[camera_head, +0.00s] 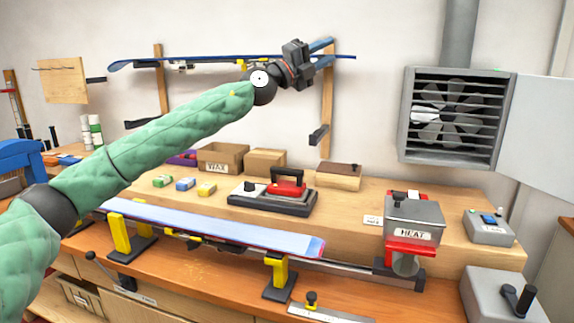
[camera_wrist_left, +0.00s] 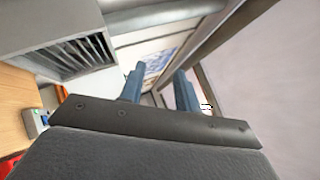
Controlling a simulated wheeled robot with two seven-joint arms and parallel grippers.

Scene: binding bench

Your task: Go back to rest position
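My left arm, in a green quilted sleeve, reaches up from the lower left in the head view. Its gripper (camera_head: 327,53) is raised in front of the wall, over the view of the wall-hung ski (camera_head: 215,61). In the left wrist view the two blue fingers of the gripper (camera_wrist_left: 160,72) stand apart with nothing between them, so it is open and empty. My right gripper is in neither view.
A blue-white ski (camera_head: 215,225) lies base up on yellow-topped supports (camera_head: 119,236) on the bench. Behind it are a red-handled iron (camera_head: 287,190), wax blocks (camera_head: 185,184) and cardboard boxes (camera_head: 221,158). A HEAT unit (camera_head: 414,217) and a fan housing (camera_head: 450,118) are at right.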

